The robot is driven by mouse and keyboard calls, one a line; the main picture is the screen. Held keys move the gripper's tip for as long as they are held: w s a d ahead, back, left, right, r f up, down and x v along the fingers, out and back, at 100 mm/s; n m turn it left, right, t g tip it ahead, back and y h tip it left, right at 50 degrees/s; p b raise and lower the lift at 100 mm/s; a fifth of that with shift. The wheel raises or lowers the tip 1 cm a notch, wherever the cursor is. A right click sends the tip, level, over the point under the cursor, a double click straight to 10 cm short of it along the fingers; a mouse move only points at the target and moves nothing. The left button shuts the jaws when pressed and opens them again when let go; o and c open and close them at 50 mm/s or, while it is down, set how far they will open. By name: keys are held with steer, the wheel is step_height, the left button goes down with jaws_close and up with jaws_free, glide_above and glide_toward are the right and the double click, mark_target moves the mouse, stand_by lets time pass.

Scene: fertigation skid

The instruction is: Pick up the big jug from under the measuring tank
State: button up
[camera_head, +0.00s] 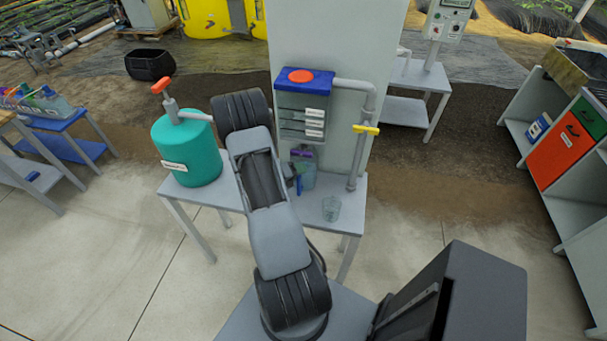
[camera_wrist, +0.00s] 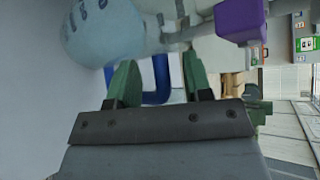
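The measuring tank (camera_head: 303,115) is a grey box with a blue lid and an orange cap, fixed to a pale panel. The big jug (camera_head: 307,174) is translucent and pale blue and stands on the grey table under the tank. In the wrist view the jug (camera_wrist: 105,32) fills the upper left, with dark markings on its wall. Its blue handle (camera_wrist: 162,75) lies between the two green fingers. My gripper (camera_wrist: 160,82) is open around the handle, with a gap visible on the right side. In the head view my arm partly hides the jug and gripper.
A small clear beaker (camera_head: 331,208) stands on the table right of the jug. A purple part (camera_wrist: 240,20) hangs close above the jug. A teal tank (camera_head: 187,150) is at the left, and a grey pipe with a yellow valve handle (camera_head: 366,129) is at the right.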

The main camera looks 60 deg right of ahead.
steer(key=shift+a+f, duration=0.1)
jaws_close()
